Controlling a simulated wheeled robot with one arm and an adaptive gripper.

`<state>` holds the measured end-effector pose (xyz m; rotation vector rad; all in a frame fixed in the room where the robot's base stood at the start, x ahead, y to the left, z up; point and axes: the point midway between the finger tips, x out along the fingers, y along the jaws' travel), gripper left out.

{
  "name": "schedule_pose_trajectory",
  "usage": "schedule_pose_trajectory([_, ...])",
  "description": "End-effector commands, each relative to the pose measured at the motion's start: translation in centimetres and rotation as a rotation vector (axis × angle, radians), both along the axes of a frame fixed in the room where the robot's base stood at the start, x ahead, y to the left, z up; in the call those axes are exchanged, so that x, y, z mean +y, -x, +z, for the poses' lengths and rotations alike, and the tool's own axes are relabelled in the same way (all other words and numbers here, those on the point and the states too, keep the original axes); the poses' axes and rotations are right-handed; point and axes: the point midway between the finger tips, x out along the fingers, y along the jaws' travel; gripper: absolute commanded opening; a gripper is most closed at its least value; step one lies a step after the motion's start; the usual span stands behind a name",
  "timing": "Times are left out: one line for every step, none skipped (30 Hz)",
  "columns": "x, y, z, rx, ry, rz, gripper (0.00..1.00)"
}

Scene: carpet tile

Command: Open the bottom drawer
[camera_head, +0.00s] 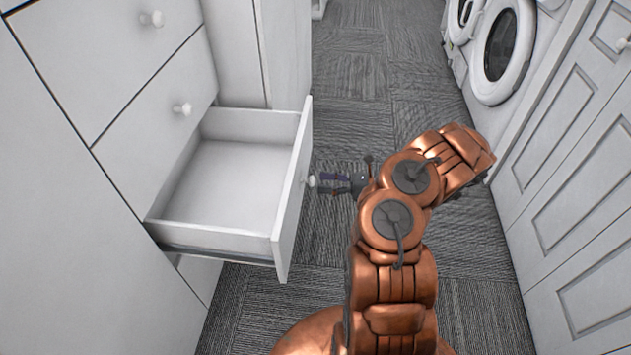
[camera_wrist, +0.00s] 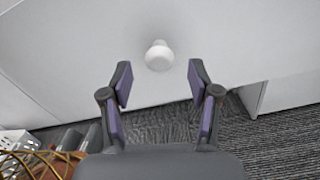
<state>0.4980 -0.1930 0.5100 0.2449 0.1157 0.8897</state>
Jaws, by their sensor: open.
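A white drawer (camera_head: 225,180) low in the cabinet at the left is pulled well out and looks empty. Its round white knob (camera_head: 311,181) is on the front panel (camera_head: 292,200). In the wrist view the knob (camera_wrist: 159,56) shows on the white front, just beyond the fingertips and centred between them. My gripper (camera_head: 328,184) is open beside the knob, with its fingers pointing at the front. The wrist view shows my gripper (camera_wrist: 160,80) with its two fingers spread and nothing between the pads. A white surface (camera_head: 200,276) shows below the drawer.
Two closed fronts with knobs (camera_head: 152,18) (camera_head: 182,108) are above the open drawer. White panelled cabinets (camera_head: 570,180) and a round-doored machine (camera_head: 500,45) line the right side. Grey carpet (camera_head: 350,75) lies clear between. A white basket (camera_wrist: 15,143) shows at lower left in the wrist view.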

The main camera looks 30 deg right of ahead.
Motion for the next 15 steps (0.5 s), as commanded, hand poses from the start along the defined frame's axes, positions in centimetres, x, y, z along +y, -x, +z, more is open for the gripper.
schedule_pose_trajectory([-1.0, 0.7, -0.1, 0.0, 0.003, -0.002, 0.61])
schedule_pose_trajectory([-1.5, 1.1, -0.1, 0.001, 0.004, -0.002, 0.61])
schedule_pose_trajectory([-2.1, 1.5, -0.1, 0.002, 0.005, -0.004, 0.61])
schedule_pose_trajectory([-2.6, 1.9, -0.1, 0.002, 0.006, -0.004, 0.61])
schedule_pose_trajectory([-3.0, 2.3, -0.1, 0.002, 0.006, -0.003, 0.61])
schedule_pose_trajectory([-3.5, 2.7, -0.1, 0.002, 0.004, -0.001, 0.61])
schedule_pose_trajectory([-3.8, 3.0, -0.1, 0.001, 0.002, 0.0, 0.61])
schedule_pose_trajectory([-4.2, 3.3, -0.1, 0.001, 0.002, 0.0, 0.61])
schedule_pose_trajectory([-4.6, 3.7, -0.1, 0.002, 0.003, -0.001, 0.61])
schedule_pose_trajectory([-5.0, 3.9, -0.2, 0.003, 0.004, -0.001, 0.61])
schedule_pose_trajectory([-5.2, 4.1, -0.2, 0.003, 0.004, -0.001, 0.61])
schedule_pose_trajectory([-5.6, 4.4, -0.2, 0.003, 0.004, -0.001, 0.61])
schedule_pose_trajectory([-5.7, 4.5, -0.2, 0.003, 0.004, 0.0, 0.61])
schedule_pose_trajectory([-5.9, 4.7, -0.2, 0.002, 0.003, 0.001, 0.61])
schedule_pose_trajectory([-6.0, 4.8, -0.1, 0.002, 0.002, 0.002, 0.61])
